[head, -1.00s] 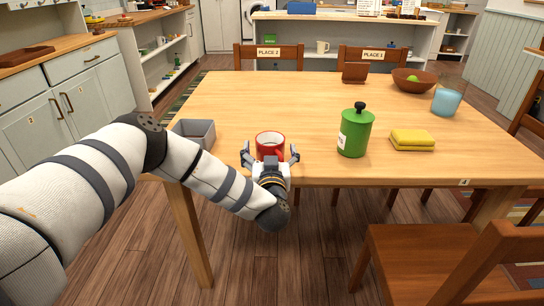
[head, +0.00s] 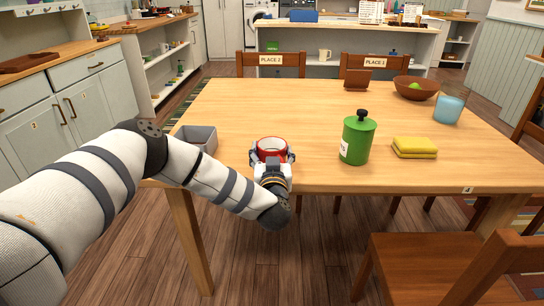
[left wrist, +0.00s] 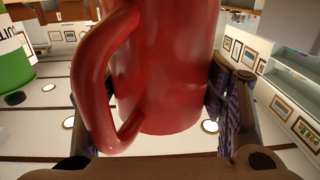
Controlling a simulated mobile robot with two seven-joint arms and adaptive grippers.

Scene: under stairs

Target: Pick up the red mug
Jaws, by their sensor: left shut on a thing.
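The red mug (head: 271,146) is upright at the near edge of the wooden table, left of the green canister. My left gripper (head: 271,157) reaches it from the near side and is shut on it, with one finger on each side of its body. In the left wrist view the red mug (left wrist: 165,75) fills the middle, its handle to the left, between the dark finger pads. I cannot tell whether its base touches the table. My right gripper is not in view.
The wooden table (head: 300,105) holds a grey bin (head: 203,140) left of the mug and a green canister (head: 357,141) to its right. The table behind the mug is clear.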

